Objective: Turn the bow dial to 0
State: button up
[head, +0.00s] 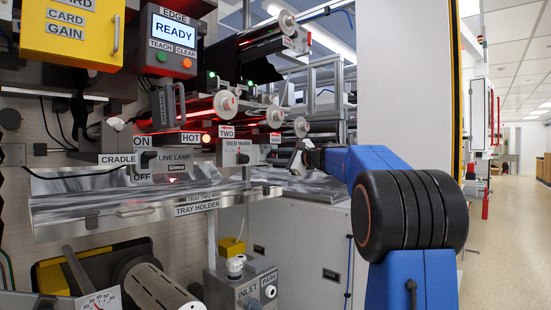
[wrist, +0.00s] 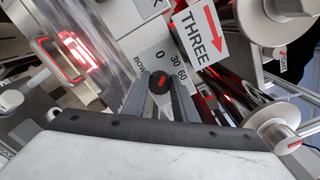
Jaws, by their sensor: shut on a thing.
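The bow dial (wrist: 160,83) shows in the wrist view as a small black round knob with a short red mark. In the head view my gripper (head: 303,158) is at the machine's right side, and the dial cannot be made out.
A THREE sign (wrist: 202,32) with a red arrow sits just above the dial. Shiny rollers (wrist: 272,95) run close on the right. In the head view, the tray holder (head: 130,214) juts out at left, and the aisle floor (head: 510,215) at right is clear.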

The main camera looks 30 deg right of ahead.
jog(key=shift+f+n, duration=0.1)
jog(key=shift+n, duration=2)
jog(key=o, duration=1)
jog(key=shift+o, duration=0.2)
jog(key=shift+s, duration=0.1)
jog(key=v, duration=1.7)
jog(key=shift+s, duration=0.15)
